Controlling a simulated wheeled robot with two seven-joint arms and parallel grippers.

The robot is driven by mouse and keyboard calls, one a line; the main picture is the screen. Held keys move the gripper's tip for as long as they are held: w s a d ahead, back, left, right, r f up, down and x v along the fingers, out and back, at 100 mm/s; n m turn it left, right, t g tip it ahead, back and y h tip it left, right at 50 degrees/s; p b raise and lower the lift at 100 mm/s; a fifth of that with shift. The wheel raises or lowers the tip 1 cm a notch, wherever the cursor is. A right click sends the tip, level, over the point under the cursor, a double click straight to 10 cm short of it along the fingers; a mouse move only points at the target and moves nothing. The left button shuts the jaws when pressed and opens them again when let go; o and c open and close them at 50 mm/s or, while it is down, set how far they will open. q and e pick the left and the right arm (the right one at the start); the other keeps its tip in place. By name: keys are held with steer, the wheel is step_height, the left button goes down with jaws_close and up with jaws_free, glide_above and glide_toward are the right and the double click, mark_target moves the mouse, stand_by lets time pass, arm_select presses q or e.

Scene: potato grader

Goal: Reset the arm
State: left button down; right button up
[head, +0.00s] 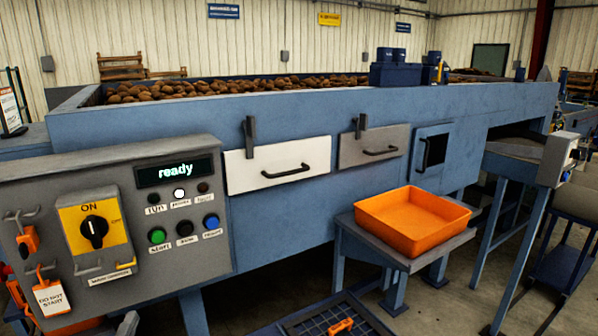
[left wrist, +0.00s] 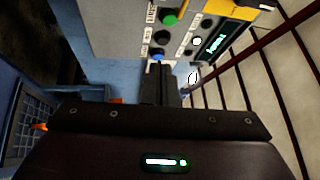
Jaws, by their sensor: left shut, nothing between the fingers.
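My left gripper (left wrist: 160,72) is shut and empty in the left wrist view. Its fingers point toward the control panel (left wrist: 125,25), which appears turned in that view, with the green button (left wrist: 169,18) and blue button (left wrist: 158,57) beyond the fingertips. I cannot tell the exact gap, but nothing is seen between the fingers. In the head view the grey control panel (head: 30,180) stands at left, its display (head: 175,171) reading "ready". I cannot make out the left gripper clearly there. My right gripper is in neither view.
The yellow switch plate (head: 70,228) has a black knob. A "do not start" tag (head: 50,298) hangs below. A white drawer (head: 250,170) and a grey drawer (head: 350,150) are closed. An empty orange tray (head: 415,218) sits on a stand. Potatoes (head: 220,88) fill the hopper.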

arm_select(q)
steer(key=s+d+f+n+g+y, duration=0.1)
steer(key=s+d+f+n+g, duration=0.5)
steer(key=f+n+g, duration=0.3)
steer(key=s+d+f+n+g+h, duration=0.1)
steer(key=s+d+f+n+g, duration=0.25)
steer(key=s, duration=0.35)
steer(key=s+d+f+n+g+h, duration=0.1)
steer(key=s+d+f+n+g, duration=0.2)
steer(key=s, duration=0.5)
step_height(320, 180, down, 30)
steer(key=s+g, duration=0.2)
steer(key=s, duration=0.1)
steer(key=s+a+f+g, duration=0.1)
steer(key=s+a+f, duration=0.2)
steer(key=s+f, duration=1.3)
steer(key=shift+s+m+y, duration=0.3)
steer(key=shift+s+m, duration=0.05)
steer(key=shift+s, duration=0.9)
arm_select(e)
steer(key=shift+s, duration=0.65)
arm_select(q)
steer(key=shift+g, duration=0.25)
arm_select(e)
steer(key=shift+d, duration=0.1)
